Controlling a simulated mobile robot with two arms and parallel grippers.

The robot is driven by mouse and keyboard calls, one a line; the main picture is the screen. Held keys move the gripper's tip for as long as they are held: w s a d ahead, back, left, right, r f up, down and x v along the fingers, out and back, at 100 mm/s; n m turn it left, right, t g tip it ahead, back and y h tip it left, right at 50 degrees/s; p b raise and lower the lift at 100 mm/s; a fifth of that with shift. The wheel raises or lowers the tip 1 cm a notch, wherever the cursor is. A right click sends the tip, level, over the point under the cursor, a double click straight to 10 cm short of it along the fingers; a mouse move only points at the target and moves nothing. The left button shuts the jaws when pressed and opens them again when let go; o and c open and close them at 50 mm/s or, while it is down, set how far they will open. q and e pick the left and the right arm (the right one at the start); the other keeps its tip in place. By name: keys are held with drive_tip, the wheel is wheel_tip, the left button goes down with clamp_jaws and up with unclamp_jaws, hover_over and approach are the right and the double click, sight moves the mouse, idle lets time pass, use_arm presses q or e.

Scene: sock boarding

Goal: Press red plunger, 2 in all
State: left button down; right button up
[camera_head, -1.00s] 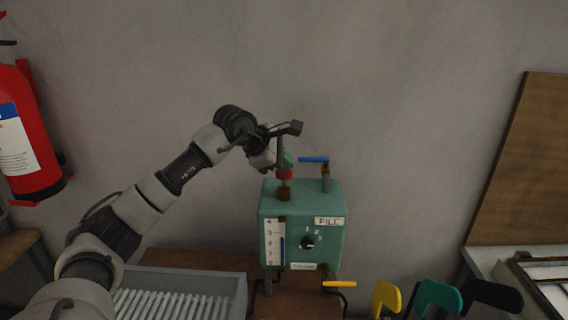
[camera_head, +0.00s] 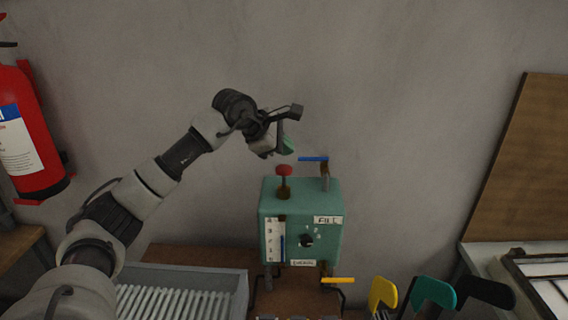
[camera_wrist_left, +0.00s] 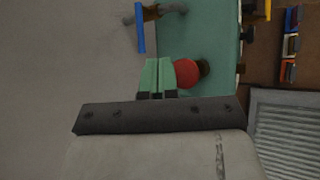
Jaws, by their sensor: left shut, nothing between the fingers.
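The red plunger (camera_head: 284,170) stands upright on a brown stem on top of the teal box (camera_head: 272,205), near its left side. It also shows in the left wrist view (camera_wrist_left: 188,73), just beside the fingertips. My left gripper (camera_head: 288,147) is shut and empty, with its green fingertips a little above the plunger and a gap between them in the head view. The green fingers lie together in the left wrist view (camera_wrist_left: 157,76). My right gripper is not in view.
A blue-handled valve (camera_head: 314,159) rises at the box's back right, close to my left gripper. A yellow lever (camera_head: 338,280) sticks out below. A grey ribbed tray (camera_head: 240,290) is at left front. Yellow, teal and black shapes stand at the right. A fire extinguisher (camera_head: 30,150) hangs far left.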

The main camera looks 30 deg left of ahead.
sight(285, 168)
use_arm(q)
wheel_tip(285, 168, up, 4)
drive_tip(key=shift+f+p, duration=0.2)
drive_tip(key=shift+p, duration=0.85)
drive_tip(key=shift+f, duration=0.1)
